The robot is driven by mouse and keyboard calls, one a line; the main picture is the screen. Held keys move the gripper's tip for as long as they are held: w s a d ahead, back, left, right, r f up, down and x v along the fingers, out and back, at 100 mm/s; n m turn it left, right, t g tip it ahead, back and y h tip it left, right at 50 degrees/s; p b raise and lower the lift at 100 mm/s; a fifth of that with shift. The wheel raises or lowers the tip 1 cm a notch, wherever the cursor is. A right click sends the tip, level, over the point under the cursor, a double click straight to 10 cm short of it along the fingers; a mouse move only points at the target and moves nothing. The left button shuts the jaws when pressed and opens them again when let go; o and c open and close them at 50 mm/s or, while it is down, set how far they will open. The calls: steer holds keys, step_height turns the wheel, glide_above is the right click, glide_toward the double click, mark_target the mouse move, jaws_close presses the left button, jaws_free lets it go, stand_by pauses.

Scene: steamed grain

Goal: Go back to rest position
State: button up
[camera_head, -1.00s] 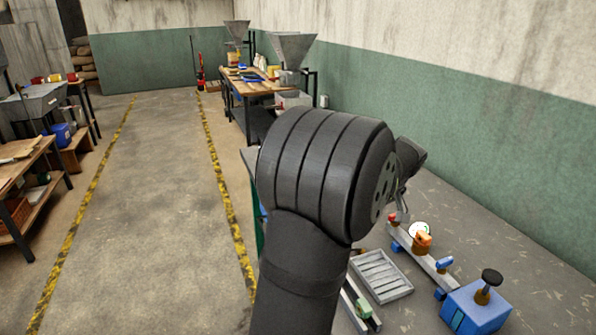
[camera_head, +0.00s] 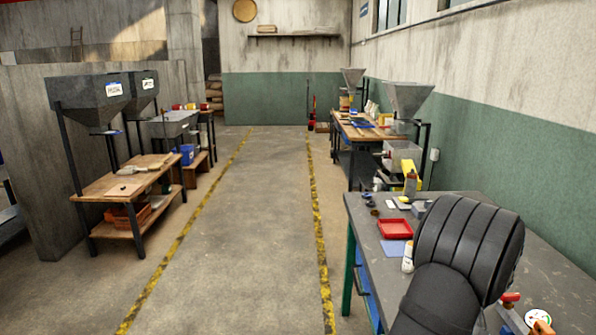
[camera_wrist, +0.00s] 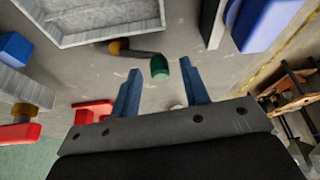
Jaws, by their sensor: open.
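My gripper (camera_wrist: 163,95) shows in the wrist view with its two blue-grey fingers spread apart. Nothing is held between them. A small tool with a dark green end (camera_wrist: 160,68) and a brown end lies on the grey bench top beyond the fingertips. In the head view my dark arm covers the right side of the grey workbench (camera_head: 365,226), and the gripper itself is hidden there.
The wrist view shows a grey tray (camera_wrist: 75,38), a red part (camera_wrist: 92,112) at left and a blue block (camera_wrist: 268,22) at upper right. In the head view a red tray (camera_head: 395,229) and a white bottle (camera_head: 407,258) stand left of my arm. The aisle (camera_head: 235,230) is clear.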

steer(key=shift+w+f, duration=0.1)
steer(key=shift+f, duration=0.05)
